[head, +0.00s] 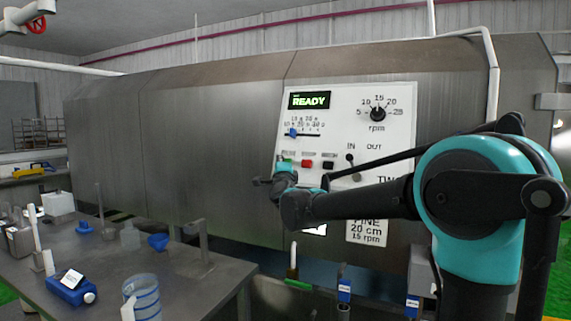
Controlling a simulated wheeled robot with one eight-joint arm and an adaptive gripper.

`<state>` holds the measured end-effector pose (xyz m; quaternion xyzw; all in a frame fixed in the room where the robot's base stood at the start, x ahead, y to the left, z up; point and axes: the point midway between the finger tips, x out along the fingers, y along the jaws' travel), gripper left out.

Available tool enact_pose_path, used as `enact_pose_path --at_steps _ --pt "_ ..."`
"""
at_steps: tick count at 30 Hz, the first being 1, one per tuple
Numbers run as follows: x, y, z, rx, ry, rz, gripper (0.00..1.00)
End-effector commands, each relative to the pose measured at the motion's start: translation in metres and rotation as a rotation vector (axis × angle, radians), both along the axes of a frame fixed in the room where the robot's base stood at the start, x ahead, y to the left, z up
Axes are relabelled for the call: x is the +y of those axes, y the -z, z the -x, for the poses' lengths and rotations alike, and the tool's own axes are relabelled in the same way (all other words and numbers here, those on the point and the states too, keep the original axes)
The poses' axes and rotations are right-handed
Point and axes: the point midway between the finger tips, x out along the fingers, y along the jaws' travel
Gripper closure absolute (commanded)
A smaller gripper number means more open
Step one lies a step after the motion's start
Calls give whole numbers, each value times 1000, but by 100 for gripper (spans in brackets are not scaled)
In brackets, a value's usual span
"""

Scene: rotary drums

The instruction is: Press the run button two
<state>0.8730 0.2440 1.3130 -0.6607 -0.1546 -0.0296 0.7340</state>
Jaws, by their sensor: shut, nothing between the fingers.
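The white control panel (340,105) of drum two is on the steel drum housing, its "TW…" label partly hidden by my arm. A row of small buttons sits low on its left side: a green one (287,161), a red one (308,163) and a black one (328,164). The green one looks like the run button, but its label is too small to read. My gripper (261,182) is shut and empty, just below and left of the green button. I cannot tell its distance from the panel. The display (310,100) reads READY.
The panel also has a blue slider (292,133), an rpm knob (377,114) and an IN/OUT lever (351,160). A steel table (190,275) with bottles, a blue funnel (158,241) and a blue jug (142,297) stands at the lower left, below my gripper.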

Motion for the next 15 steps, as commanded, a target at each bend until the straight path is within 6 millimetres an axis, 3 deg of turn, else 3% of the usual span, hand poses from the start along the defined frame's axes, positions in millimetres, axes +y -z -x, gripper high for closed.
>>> enact_pose_path --at_steps 6,15 --pt "-6 6 -16 0 1 1 100" --pt "-7 8 -20 0 -1 0 100"
